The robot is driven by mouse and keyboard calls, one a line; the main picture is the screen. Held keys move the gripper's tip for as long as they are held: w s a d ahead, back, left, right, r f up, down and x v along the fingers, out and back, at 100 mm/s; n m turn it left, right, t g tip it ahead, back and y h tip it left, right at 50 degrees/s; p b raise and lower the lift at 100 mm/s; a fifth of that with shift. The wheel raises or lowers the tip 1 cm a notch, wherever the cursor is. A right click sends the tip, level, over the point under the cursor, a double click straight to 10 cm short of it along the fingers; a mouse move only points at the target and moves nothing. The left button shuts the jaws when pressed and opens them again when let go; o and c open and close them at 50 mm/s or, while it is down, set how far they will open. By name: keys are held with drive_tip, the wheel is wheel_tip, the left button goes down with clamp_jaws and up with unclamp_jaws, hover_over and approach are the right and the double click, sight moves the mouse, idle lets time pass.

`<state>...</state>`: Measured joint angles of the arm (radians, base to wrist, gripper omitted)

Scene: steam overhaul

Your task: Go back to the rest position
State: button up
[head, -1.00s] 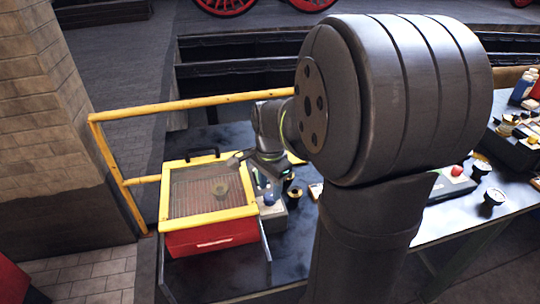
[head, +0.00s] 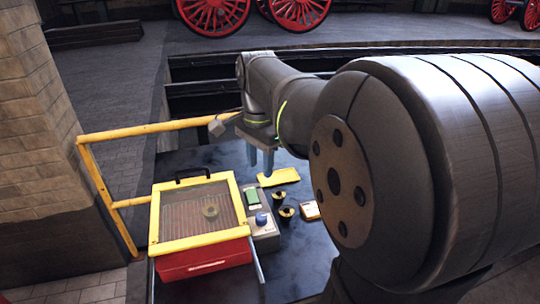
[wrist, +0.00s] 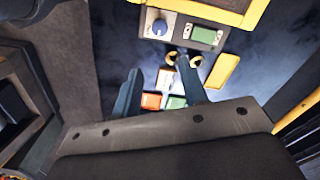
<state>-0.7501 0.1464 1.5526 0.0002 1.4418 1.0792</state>
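My gripper (head: 261,168) hangs in the air above the dark workbench (head: 290,255), fingers pointing down. In the wrist view its two fingers (wrist: 159,64) are apart with nothing between them. A grey control box with a blue knob and a green panel (head: 266,242) stands beside the red box.
A yellow cloth-like piece (head: 278,177), two dark cups with brass rims (head: 286,213) and a small orange and white box (head: 310,211) lie on the bench. A yellow rail (head: 165,128) runs behind the red box, by a brick pillar (head: 40,150).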

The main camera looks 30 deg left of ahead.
sight(261, 215)
idle(0.3)
wheel_tip(261, 215, down, 18)
drive_tip(key=shift+r, duration=0.25)
idle(0.3)
drive_tip(key=shift+r, duration=0.1)
